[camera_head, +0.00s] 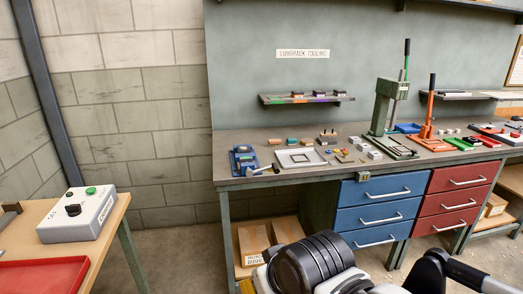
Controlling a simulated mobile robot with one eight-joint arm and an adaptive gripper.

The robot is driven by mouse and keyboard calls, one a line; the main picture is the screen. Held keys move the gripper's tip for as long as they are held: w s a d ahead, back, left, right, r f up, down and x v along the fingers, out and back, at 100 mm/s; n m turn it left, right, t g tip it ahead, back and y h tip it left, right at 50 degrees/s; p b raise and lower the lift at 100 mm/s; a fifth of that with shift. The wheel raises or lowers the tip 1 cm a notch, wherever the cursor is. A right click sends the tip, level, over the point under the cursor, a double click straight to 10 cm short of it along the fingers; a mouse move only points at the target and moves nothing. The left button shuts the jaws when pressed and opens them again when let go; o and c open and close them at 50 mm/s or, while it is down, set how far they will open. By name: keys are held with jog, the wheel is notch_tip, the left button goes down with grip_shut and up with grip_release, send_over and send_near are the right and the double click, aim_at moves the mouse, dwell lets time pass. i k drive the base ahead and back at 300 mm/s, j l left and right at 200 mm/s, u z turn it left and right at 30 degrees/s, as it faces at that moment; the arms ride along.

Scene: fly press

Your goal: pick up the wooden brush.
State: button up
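I cannot surely pick out the wooden brush at this size. On the grey-topped workbench (235,178), a row of small brownish and greenish blocks stands at the back, among them an orange-brown block (274,142) and another block (291,141). A brown piece with small knobs on top (328,137) stands to their right. Any of these may be the brush. Parts of my own arm show at the bottom edge, well in front of the bench. My gripper's fingers are not in view.
A blue device (243,159) and a pale tray (301,158) sit on the bench's left part. A green press (389,100) and an orange lever press (429,115) stand farther right. Blue drawers (375,208) are below. A control box (78,215) sits on the left table.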

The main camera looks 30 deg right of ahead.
aim_at(276, 143)
jog(key=i+l+z, duration=0.1)
jog(key=i+l, duration=0.2)
jog(key=i, duration=0.15)
jog(key=i+l+z, duration=0.1)
jog(key=i+l, duration=0.15)
jog(key=i, duration=0.2)
jog(key=i+l+z, duration=0.1)
jog(key=i+l, duration=0.15)
jog(key=i, duration=0.25)
jog(key=i+l+z, duration=0.15)
jog(key=i, duration=0.3)
jog(key=i+l+z, duration=0.1)
jog(key=i, duration=0.4)
